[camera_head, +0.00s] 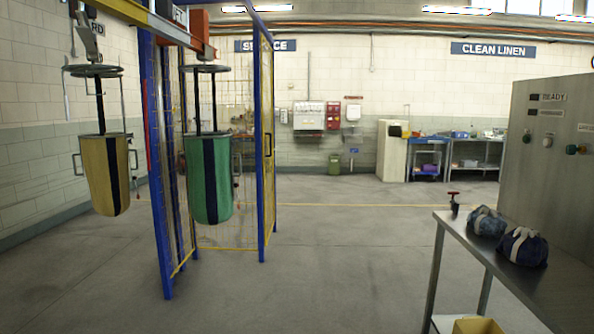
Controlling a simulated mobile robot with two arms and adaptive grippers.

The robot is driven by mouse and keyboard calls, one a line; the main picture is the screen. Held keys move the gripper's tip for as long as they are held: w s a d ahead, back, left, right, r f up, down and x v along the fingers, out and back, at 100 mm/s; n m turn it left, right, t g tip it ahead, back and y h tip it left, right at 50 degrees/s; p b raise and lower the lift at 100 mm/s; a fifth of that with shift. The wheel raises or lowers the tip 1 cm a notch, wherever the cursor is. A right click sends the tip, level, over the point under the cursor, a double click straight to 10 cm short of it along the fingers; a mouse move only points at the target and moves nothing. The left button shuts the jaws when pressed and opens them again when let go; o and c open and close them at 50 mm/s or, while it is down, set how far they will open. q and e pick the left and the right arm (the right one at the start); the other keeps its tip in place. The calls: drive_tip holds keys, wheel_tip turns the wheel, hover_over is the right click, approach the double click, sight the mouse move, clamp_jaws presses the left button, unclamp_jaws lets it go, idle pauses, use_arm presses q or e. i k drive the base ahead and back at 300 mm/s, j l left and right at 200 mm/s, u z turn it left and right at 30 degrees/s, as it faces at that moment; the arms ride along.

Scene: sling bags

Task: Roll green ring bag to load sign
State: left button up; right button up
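The green ring bag (208,180), with a dark stripe down its front, hangs upright below a round dark ring (204,69) at the overhead rail. It hangs just right of a blue post, clear of the floor. A sign (180,15) above it is largely hidden by the rail, and only a letter or two shows. No sign reading "LOAD" is legible. Neither of my grippers is in view, so nothing shows of what they hold.
A yellow striped bag (106,175) hangs farther left. Blue posts (157,190) and a yellow mesh fence (235,150) stand around the green bag. A metal table (466,237) with two bundles and a grey cabinet (545,150) stand at right. The middle floor is clear.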

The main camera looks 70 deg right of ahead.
sight(210, 173)
drive_tip(key=z, duration=1.5)
drive_tip(key=i+z, duration=0.1)
drive_tip(key=i+l+z, duration=0.1)
drive_tip(key=i+z, duration=0.3)
drive_tip(key=i, duration=4.15)
drive_tip(key=i+u, duration=0.25)
drive_tip(key=i, duration=0.15)
drive_tip(key=i+l+u, duration=0.2)
drive_tip(key=i, duration=0.15)
drive_tip(key=i+l+u, duration=0.25)
drive_tip(key=i+j, duration=0.05)
drive_tip(key=i, duration=0.05)
